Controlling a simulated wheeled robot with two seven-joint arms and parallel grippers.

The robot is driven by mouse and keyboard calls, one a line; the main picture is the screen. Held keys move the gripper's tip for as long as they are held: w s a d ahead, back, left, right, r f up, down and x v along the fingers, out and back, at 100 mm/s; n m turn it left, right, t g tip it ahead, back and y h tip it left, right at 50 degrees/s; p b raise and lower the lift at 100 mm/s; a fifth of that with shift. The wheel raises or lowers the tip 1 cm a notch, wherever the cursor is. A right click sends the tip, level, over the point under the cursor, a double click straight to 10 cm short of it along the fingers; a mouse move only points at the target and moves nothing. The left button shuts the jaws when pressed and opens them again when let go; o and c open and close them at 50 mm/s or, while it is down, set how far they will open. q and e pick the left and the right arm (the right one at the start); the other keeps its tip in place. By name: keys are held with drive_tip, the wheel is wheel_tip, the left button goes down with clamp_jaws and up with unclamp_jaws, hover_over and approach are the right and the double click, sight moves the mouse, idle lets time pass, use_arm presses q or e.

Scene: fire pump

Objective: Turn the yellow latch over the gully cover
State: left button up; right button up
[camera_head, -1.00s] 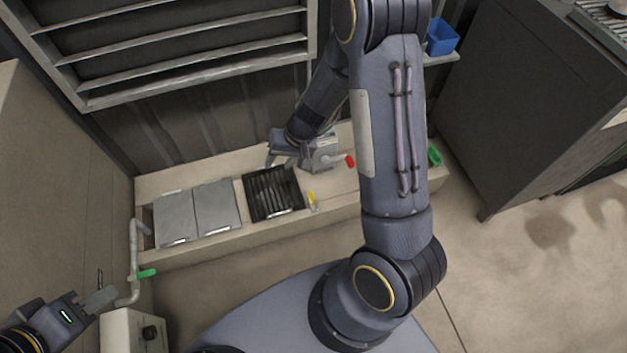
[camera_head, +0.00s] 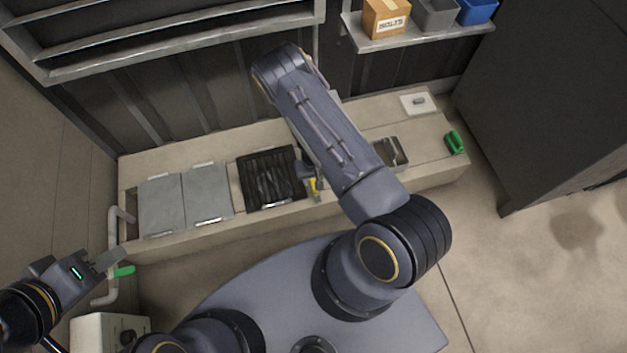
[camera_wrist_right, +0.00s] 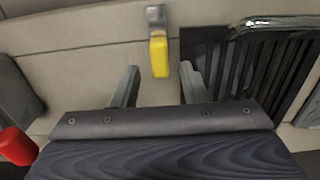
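The gully cover is a black slatted grate (camera_head: 270,180) in the pale bench, also in the right wrist view (camera_wrist_right: 262,70). The yellow latch (camera_head: 314,186) is beside its right edge in the head view. In the right wrist view the yellow latch (camera_wrist_right: 159,54) hangs from a grey piece, left of the grate. My right gripper (camera_wrist_right: 160,69) is open, one finger on each side of the latch's yellow end; contact is not clear. In the head view my right arm mostly hides that gripper. My left gripper (camera_head: 110,261) is at lower left, near a green handle (camera_head: 124,271); its finger gap is unclear.
Two grey covers (camera_head: 160,205) lie left of the grate. A red-ended handle (camera_wrist_right: 14,146) is at the right wrist view's left edge. A green handle (camera_head: 454,142) is on the bench's right. A shelf (camera_head: 385,42) with bins is behind.

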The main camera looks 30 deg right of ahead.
drive_tip(key=shift+f, duration=0.9)
clamp_jaws()
